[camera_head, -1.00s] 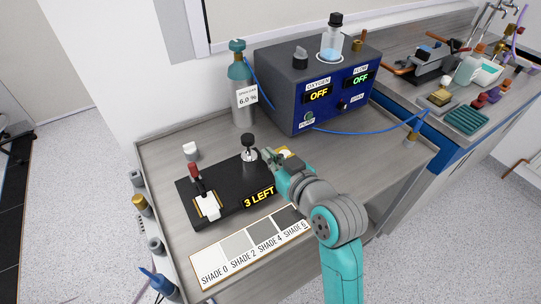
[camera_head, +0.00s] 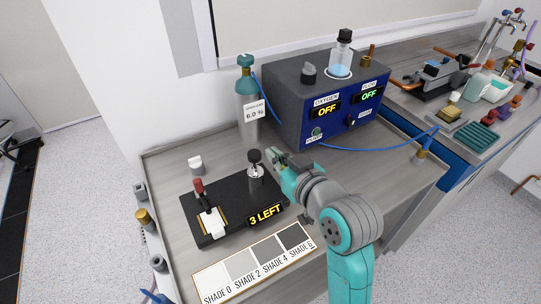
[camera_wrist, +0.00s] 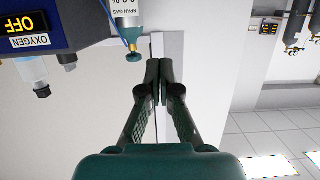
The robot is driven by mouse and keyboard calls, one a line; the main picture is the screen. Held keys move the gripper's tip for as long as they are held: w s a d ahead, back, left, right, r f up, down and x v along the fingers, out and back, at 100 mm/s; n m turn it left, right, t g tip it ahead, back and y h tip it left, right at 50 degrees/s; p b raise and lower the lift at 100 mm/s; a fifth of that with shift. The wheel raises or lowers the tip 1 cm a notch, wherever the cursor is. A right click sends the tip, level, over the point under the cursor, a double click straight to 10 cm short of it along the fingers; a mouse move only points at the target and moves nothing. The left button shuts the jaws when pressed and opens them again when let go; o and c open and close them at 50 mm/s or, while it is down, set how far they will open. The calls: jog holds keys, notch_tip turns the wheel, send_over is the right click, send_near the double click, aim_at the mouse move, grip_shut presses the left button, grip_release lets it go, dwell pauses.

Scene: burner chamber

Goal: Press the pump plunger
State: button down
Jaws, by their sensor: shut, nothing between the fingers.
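The pump plunger (camera_head: 255,157) is a black knob on a silver stem, upright on the black pump base (camera_head: 232,207), which carries a yellow "3 LEFT" display. My gripper (camera_head: 276,155) is just right of the knob at about its height; I cannot tell whether they touch. In the wrist view my gripper (camera_wrist: 159,72) shows with its fingertips together and nothing between them. The plunger is not seen in the wrist view.
A red-handled lever (camera_head: 199,188) stands at the base's left. The shade strip (camera_head: 238,264) lies in front. The gas cylinder (camera_head: 248,110) and the blue control box (camera_head: 325,105), both displays "OFF", stand behind. A blue hose (camera_head: 385,148) crosses the right side.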

send_over(255, 163)
jog(key=d, duration=0.1)
jog(key=f, duration=0.2)
jog(key=shift+f, duration=2.05)
jog(key=shift+f, duration=2.7)
